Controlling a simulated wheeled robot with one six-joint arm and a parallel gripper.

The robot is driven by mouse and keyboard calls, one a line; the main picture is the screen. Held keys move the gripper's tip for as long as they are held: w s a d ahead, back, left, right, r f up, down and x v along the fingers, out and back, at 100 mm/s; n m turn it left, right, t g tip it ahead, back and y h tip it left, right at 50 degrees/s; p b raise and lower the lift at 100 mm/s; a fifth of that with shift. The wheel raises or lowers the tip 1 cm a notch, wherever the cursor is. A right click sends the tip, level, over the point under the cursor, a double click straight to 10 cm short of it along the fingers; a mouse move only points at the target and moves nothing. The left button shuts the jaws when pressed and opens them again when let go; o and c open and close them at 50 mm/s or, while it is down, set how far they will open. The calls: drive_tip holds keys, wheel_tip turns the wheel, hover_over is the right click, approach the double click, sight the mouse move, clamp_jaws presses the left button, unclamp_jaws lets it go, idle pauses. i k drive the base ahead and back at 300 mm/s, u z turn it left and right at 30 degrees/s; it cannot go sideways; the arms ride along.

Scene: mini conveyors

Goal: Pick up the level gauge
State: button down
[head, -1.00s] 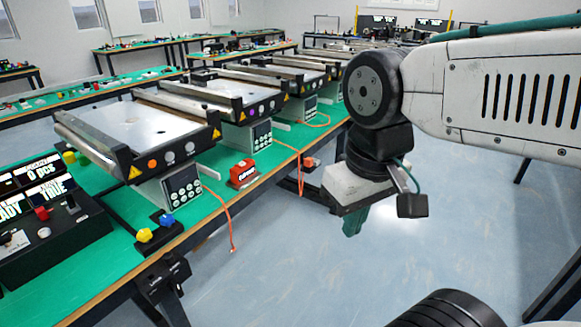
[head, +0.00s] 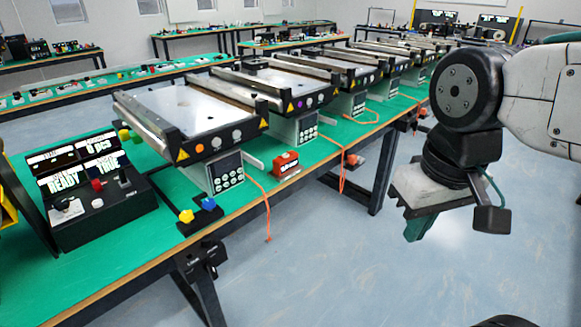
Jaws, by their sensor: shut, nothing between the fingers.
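I cannot pick out the level gauge with certainty. A small red block with a dark lettered label (head: 285,163) lies on the green bench top, right of the nearest conveyor's control box; it may be the gauge, but its label is too small to read. My gripper (head: 420,227) hangs at the right over the open floor, well to the right of the bench and apart from everything. Its green fingers point down and are shut and empty.
The nearest mini conveyor (head: 195,110) stands on the green bench (head: 140,235), with more conveyors behind it. A black control console (head: 95,190) is at left. Yellow and blue knobs (head: 197,212) sit near the front edge. Orange cables hang over this edge. The floor at right is clear.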

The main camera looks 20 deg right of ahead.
sight(281, 165)
drive_tip(key=u, duration=0.8)
drive_tip(key=i, duration=0.85)
drive_tip(key=z, duration=1)
